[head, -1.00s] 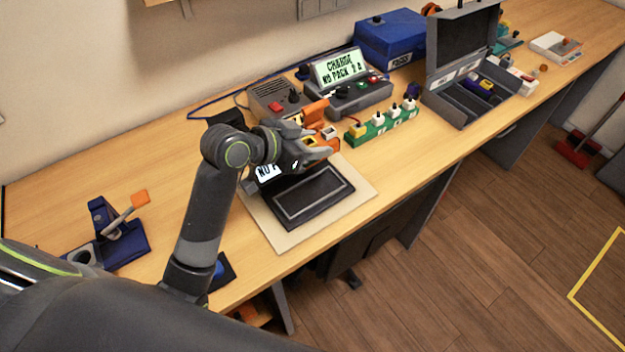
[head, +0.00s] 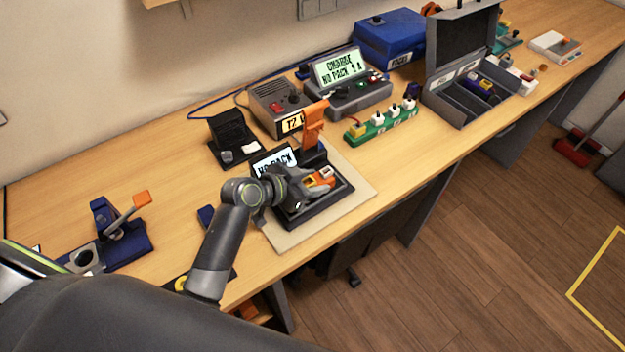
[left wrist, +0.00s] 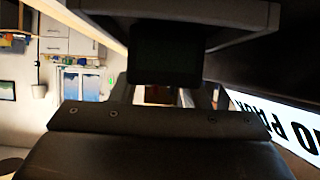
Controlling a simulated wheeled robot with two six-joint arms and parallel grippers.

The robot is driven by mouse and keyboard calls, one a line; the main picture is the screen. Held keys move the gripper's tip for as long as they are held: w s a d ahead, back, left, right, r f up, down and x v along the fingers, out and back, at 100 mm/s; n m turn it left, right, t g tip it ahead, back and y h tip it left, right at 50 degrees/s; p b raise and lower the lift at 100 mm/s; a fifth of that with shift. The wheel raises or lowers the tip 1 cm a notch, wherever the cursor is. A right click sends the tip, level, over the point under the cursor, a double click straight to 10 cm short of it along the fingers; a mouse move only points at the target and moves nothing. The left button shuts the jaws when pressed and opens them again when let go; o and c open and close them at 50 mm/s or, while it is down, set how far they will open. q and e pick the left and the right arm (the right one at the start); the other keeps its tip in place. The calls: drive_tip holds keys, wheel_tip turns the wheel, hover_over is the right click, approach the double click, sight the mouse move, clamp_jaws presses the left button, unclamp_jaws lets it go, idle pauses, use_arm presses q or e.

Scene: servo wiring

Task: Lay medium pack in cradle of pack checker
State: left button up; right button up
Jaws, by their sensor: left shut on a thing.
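The pack checker's black cradle (head: 341,201) lies on a pale board, with its lit display (head: 273,162) reading "NO PACK" at the back. My left gripper (head: 306,188) is over the cradle, shut on a pack (head: 322,178) with orange and pale parts showing. The gripper hides part of the pack and cradle. I cannot tell whether the pack touches the cradle floor. In the left wrist view a dark block (left wrist: 165,55) fills the space between the fingers, and the display (left wrist: 280,122) shows upside down at the right. My right gripper is not in view.
An upright orange lever (head: 314,125) stands just behind the cradle. A charger (head: 345,88) reading "NO PACK", a grey box (head: 278,103) and a green strip (head: 381,125) stand behind and to the right. A blue fixture (head: 120,240) is at the left. Table left of the cradle is mostly clear.

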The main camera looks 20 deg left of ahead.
use_arm(q)
drive_tip(key=o, duration=1.3)
drive_tip(key=shift+c, duration=0.2)
drive_tip(key=shift+r, duration=0.15)
drive_tip(key=shift+s+a+r, duration=0.1)
drive_tip(key=shift+s+a, duration=0.15)
drive_tip(key=shift+s, duration=0.05)
drive_tip(key=b+v, duration=0.1)
drive_tip(key=v, duration=0.8)
drive_tip(key=shift+s+a+r+b, duration=0.15)
drive_tip(key=shift+s+a+b, duration=0.05)
drive_tip(key=shift+s+b, duration=0.1)
drive_tip(key=shift+s+a+r, duration=0.3)
drive_tip(key=shift+s+r, duration=0.1)
drive_tip(key=shift+s, duration=0.1)
